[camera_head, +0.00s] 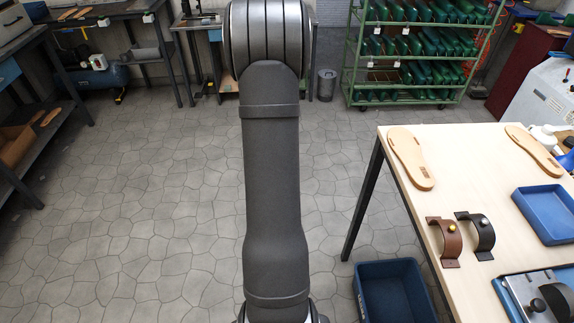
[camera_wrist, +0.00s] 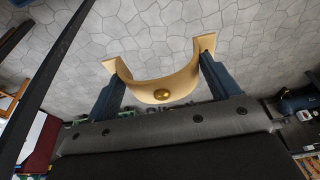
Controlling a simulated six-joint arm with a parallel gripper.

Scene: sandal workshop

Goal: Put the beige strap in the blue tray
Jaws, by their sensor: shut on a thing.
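The beige strap (camera_wrist: 158,86), a curved band with a round brass stud, is between the two dark blue fingers of my gripper (camera_wrist: 160,72) in the wrist view. The gripper is shut on it, with a finger at each end, and stone floor shows behind it. Neither the gripper nor the strap is seen in the head view. The blue tray (camera_head: 549,218) is at the right edge of the head view on the pale workbench (camera_head: 455,160). It is partly cut off, and the part that shows looks empty.
A brown strap (camera_head: 443,242) and a black strap (camera_head: 477,235) stand on the bench left of the tray. Two tan soles (camera_head: 411,160) (camera_head: 534,149) lie behind. A metal fixture (camera_head: 537,297) is in front. A blue bin (camera_head: 392,290) stands beside the bench. The central floor is clear.

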